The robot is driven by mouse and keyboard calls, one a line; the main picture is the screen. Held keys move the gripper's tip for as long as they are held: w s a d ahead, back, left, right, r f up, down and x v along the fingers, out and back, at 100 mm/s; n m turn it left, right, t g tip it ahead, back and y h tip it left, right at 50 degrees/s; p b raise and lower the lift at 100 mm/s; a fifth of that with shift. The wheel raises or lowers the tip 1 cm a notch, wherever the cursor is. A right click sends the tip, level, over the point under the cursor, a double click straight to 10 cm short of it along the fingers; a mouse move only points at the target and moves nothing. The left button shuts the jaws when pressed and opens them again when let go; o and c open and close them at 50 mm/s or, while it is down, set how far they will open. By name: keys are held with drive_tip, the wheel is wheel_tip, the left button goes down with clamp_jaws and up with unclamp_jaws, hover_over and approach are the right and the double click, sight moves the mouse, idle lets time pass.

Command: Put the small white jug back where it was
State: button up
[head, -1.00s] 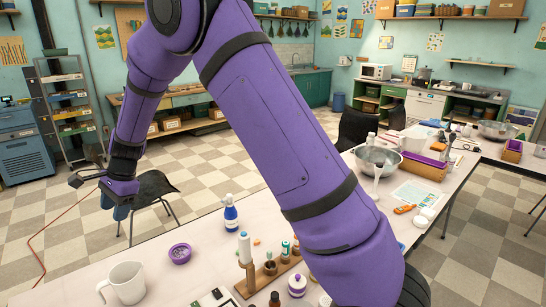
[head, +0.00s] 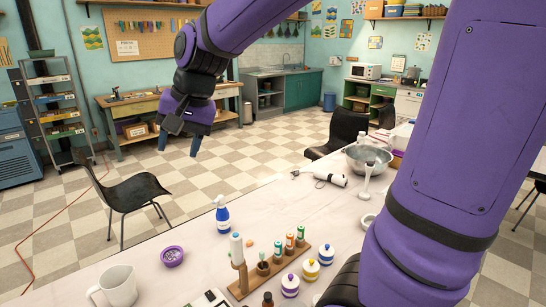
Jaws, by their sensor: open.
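A white jug (head: 118,287) stands upright on the table (head: 190,222) at the lower left, its handle toward the left. Its base is close to the picture's lower edge. My gripper (head: 178,146) is up in the air beyond the table's far edge, above and to the right of the jug in the picture. Its two fingers point down and are spread, with nothing between them. My purple arm covers the right part of the table.
A purple bowl (head: 173,257) and a blue spray bottle (head: 223,215) stand right of the jug. A wooden rack (head: 282,272) with small bottles and several striped jars (head: 290,285) stands farther right. A metal bowl (head: 368,159) is at the back. The table's far left is clear.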

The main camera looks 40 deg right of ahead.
drive_tip(key=s+d+n+t+h, duration=0.1)
drive_tip(key=s+d+n, duration=0.1)
drive_tip(key=s, duration=0.7)
drive_tip(key=s+d+n+h, duration=0.1)
drive_tip(key=s+d+n, duration=0.2)
drive_tip(key=s, duration=0.6)
drive_tip(key=shift+s+d+r+t+h, duration=0.2)
drive_tip(key=shift+d+r+t+h, duration=0.2)
drive_tip(key=shift+d, duration=0.85)
